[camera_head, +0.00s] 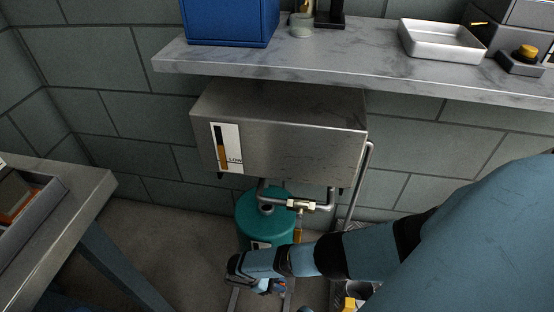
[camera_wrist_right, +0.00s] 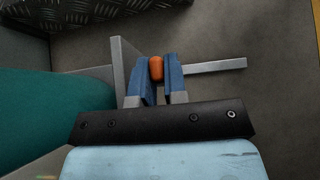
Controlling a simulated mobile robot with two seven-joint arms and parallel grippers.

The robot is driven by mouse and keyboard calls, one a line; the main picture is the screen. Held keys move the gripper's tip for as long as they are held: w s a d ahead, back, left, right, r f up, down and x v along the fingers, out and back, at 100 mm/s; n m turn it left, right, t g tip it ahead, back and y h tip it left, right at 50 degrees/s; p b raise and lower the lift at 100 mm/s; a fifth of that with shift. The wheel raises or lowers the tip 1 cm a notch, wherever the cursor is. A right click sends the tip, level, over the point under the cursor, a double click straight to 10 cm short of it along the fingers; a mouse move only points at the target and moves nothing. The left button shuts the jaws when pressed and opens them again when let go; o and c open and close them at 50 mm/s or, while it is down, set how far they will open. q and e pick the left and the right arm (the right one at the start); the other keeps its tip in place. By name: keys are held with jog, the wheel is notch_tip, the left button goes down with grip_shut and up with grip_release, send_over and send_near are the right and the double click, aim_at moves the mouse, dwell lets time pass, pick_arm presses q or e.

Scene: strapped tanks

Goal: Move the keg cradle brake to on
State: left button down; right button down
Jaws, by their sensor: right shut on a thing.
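The teal keg (camera_head: 256,213) stands on the floor under the steel cabinet, and its side shows in the wrist view (camera_wrist_right: 50,125). Grey bars of its cradle show low in the head view (camera_head: 233,300) and in the wrist view (camera_wrist_right: 216,66). My right gripper (camera_head: 272,287) is low in front of the keg. In the wrist view its blue fingers (camera_wrist_right: 158,76) are shut on a small orange grip (camera_wrist_right: 156,67), apparently the brake handle. The brake's setting cannot be read. My left gripper is out of view.
The steel cabinet (camera_head: 285,130) with a LOW gauge (camera_head: 227,148) hangs above the keg. Pipes and a brass valve (camera_head: 301,204) sit beneath it. A marble shelf (camera_head: 350,57) runs overhead. A bench (camera_head: 75,195) stands at left. A black tread plate (camera_wrist_right: 85,10) lies near the keg.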

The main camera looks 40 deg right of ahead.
jog(key=shift+w, duration=0.1)
jog(key=c, duration=1.2)
grip_release()
jog(key=shift+o, duration=0.2)
jog(key=shift+r, duration=0.1)
